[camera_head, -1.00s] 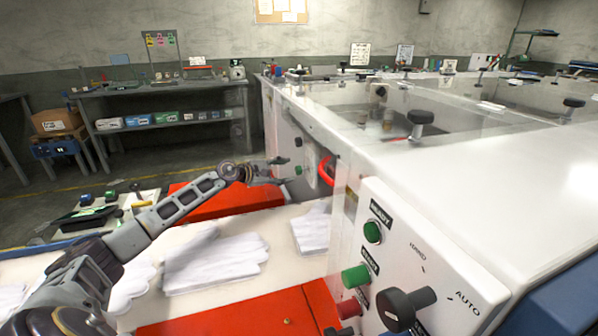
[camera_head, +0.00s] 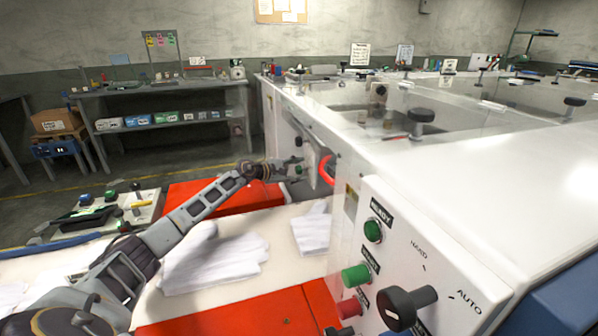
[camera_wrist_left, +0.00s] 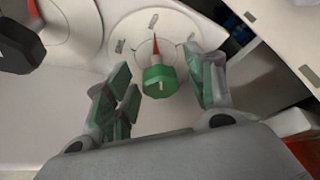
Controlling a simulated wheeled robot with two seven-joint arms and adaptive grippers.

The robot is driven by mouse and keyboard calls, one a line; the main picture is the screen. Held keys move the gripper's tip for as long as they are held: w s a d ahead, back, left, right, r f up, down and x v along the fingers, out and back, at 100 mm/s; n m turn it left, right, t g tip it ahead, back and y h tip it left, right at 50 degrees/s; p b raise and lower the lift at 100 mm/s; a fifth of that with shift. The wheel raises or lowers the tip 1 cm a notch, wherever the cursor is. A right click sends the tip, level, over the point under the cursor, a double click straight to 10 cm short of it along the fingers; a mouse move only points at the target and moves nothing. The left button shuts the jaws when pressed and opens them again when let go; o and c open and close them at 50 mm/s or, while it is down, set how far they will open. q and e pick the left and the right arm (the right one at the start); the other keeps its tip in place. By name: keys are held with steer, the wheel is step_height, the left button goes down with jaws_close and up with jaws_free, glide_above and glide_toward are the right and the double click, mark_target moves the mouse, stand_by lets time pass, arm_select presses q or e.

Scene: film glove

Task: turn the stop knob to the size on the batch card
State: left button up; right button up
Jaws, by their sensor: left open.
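In the left wrist view a green knob (camera_wrist_left: 159,79) with a red pointer sits on a round white dial (camera_wrist_left: 133,26) with several marks. The pointer points up in that view, slightly left. The marks are too small to read. My left gripper (camera_wrist_left: 165,88) is open, its fingers on either side of the green knob; I cannot tell whether they touch it. In the head view my left gripper (camera_head: 284,170) is at the white machine's side panel. The machine (camera_head: 460,160) fills the right. A card with writing (camera_head: 360,54) stands on it, unreadable; I cannot tell whether it is the batch card.
A black knob (camera_wrist_left: 18,48) is beside the dial in the wrist view. A red ring (camera_head: 327,168) is right of the gripper. White gloves (camera_head: 215,258) lie on the pale belt below. A front panel carries buttons and a black selector (camera_head: 407,308).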

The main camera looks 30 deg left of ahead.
arm_select(q)
steer(key=shift+w+d, duration=0.15)
steer(key=shift+w, duration=0.15)
steer(key=c, duration=0.9)
steer(key=shift+c, duration=0.6)
